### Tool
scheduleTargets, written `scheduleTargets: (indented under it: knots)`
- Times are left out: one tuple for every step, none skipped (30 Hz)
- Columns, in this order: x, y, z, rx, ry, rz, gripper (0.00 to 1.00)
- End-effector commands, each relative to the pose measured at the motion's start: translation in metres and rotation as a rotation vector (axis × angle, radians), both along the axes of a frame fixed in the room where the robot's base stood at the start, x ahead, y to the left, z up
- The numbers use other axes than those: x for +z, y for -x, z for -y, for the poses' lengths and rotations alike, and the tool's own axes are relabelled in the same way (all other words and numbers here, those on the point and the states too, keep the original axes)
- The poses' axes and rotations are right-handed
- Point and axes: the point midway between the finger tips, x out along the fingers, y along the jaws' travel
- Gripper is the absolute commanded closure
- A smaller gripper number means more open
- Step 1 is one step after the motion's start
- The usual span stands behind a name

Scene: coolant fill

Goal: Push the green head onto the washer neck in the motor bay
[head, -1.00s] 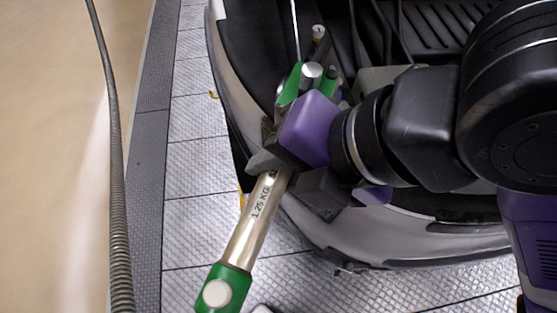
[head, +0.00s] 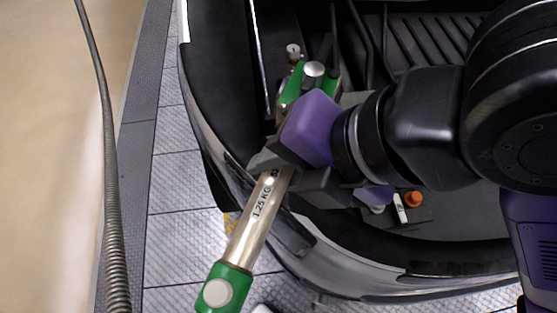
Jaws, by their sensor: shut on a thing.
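My gripper (head: 284,170) is shut on a shiny metal tube (head: 258,208) marked 1.25 KG. The tube slants from lower left to upper right. Its lower end has a green fitting (head: 224,288) with a pale round button. The green head (head: 291,88) with a silver knob (head: 313,69) shows beyond my gripper, over the motor bay (head: 215,60). My gripper and wrist hide part of the head and the tube's upper part. I cannot tell which part in the bay is the washer neck, nor whether the head touches anything.
The bay's curved front edge (head: 213,145) runs below my gripper. An orange cap (head: 413,199) and a white piece (head: 400,208) sit in the bay, right of my gripper. A small gauge-like part (head: 293,50) is above the head. A ribbed hose (head: 110,190) hangs at left.

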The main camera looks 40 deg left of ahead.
Motion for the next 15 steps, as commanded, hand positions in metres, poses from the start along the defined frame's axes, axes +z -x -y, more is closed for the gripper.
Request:
scheduleTargets:
  knots:
    - [0.000, 0.001, 0.000, 0.001, -0.001, 0.000, 1.00]
    - [0.000, 0.001, 0.000, 0.001, -0.002, 0.000, 1.00]
    - [-0.001, 0.001, 0.000, 0.001, -0.002, 0.000, 1.00]
    - [-0.002, 0.001, 0.000, 0.001, -0.002, 0.000, 1.00]
    - [-0.004, 0.001, 0.001, 0.001, -0.002, 0.000, 1.00]
    - [-0.005, 0.001, 0.000, 0.001, -0.002, 0.000, 1.00]
    - [-0.007, 0.001, 0.001, 0.001, -0.002, 0.000, 1.00]
    - [-0.009, 0.001, 0.001, 0.000, -0.002, -0.001, 1.00]
    - [-0.011, 0.001, 0.001, 0.001, -0.002, -0.001, 1.00]
    - [-0.013, 0.001, 0.001, 0.001, -0.002, -0.001, 1.00]
    - [-0.015, 0.001, 0.001, 0.001, -0.002, -0.001, 1.00]
    - [-0.018, 0.001, 0.001, 0.001, -0.002, -0.001, 1.00]
    - [-0.020, 0.001, 0.001, 0.001, -0.002, -0.001, 1.00]
    - [-0.022, 0.001, 0.001, 0.001, -0.002, -0.001, 1.00]
    - [-0.026, 0.001, 0.001, 0.001, -0.002, -0.001, 1.00]
